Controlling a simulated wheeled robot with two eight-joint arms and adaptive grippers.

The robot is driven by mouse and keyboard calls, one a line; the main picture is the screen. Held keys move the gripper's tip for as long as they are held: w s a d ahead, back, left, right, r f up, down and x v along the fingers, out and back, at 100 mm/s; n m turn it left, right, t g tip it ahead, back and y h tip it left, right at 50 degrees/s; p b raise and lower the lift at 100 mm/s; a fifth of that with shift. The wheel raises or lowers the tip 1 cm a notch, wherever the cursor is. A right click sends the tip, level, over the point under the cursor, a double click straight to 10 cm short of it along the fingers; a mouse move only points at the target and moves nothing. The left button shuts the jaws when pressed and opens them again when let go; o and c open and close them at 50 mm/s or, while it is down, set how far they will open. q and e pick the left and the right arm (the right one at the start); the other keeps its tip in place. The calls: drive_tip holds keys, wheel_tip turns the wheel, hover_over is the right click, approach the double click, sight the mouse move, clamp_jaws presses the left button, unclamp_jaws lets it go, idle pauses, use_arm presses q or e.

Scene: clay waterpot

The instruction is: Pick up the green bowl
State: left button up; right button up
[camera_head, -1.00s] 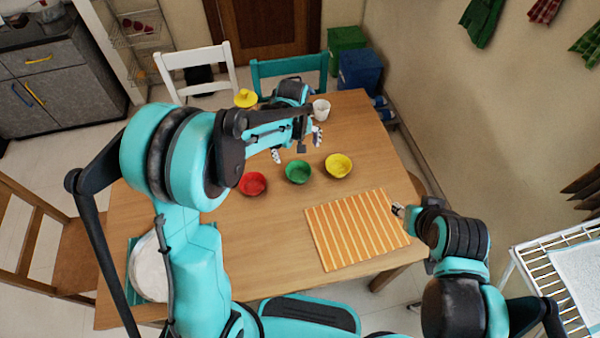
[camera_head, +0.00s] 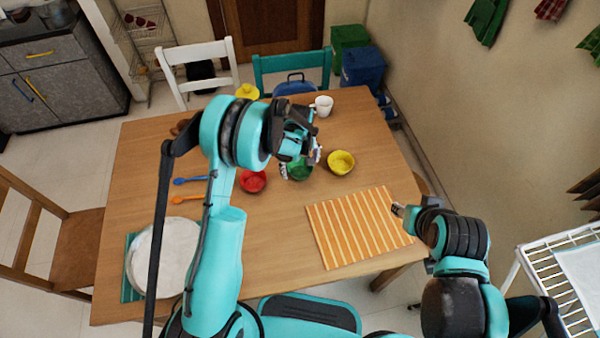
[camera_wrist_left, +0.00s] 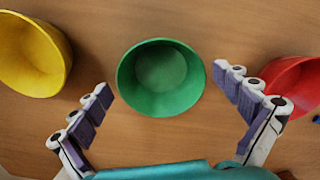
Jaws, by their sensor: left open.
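The green bowl (camera_head: 300,170) stands upright on the wooden table between the red bowl (camera_head: 253,181) and the yellow bowl (camera_head: 341,162). My left gripper (camera_head: 300,168) is over it and partly hides it in the head view. In the left wrist view the green bowl (camera_wrist_left: 160,78) is empty and lies ahead of the open fingers of my left gripper (camera_wrist_left: 170,97), roughly centred between them. The fingers appear apart from its rim. My right gripper (camera_head: 398,210) is beside the striped mat; its jaw opening is too small to make out.
The red bowl (camera_wrist_left: 297,82) and yellow bowl (camera_wrist_left: 32,55) flank the green bowl closely. An orange striped mat (camera_head: 358,228) lies in front. A white cup (camera_head: 324,106) stands behind. A blue spoon (camera_head: 190,180), an orange spoon (camera_head: 187,199) and a white round plate (camera_head: 165,257) lie at left.

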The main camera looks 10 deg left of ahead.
use_arm(q)
drive_tip(key=c, duration=1.2)
drive_tip(key=shift+o, duration=0.2)
